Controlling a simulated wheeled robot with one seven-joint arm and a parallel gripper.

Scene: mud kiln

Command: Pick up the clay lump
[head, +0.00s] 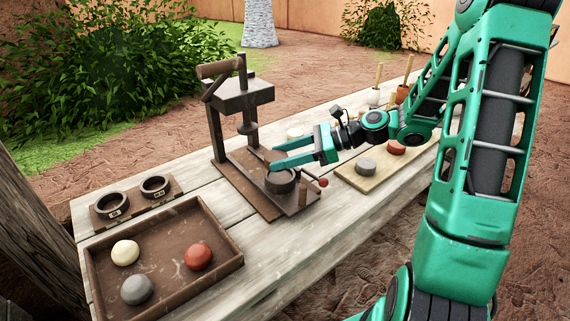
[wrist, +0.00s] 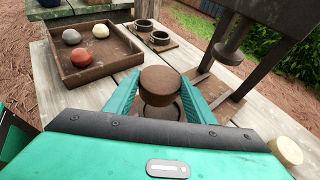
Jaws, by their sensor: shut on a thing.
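My gripper (head: 273,158) reaches in from the right over the base of the press (head: 240,140). In the wrist view, my gripper (wrist: 160,92) is shut on a brown, round, flat-topped lump (wrist: 160,80), one green finger on each side. Below the lump is a dark round ring or cup (wrist: 159,110); I cannot tell whether the two touch. In the head view, a dark brown round piece shows just under the fingers, and I cannot separate lump from cup there. Other lumps in the tray are cream (head: 125,252), grey (head: 137,289) and red (head: 198,256).
The wooden tray (head: 165,225) stands at the table's near left end. Two dark rings (head: 111,205) sit on a small board behind it. A pale board (head: 350,178) with a grey and a red lump lies right of the press. The press column and plate stand close to my gripper.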

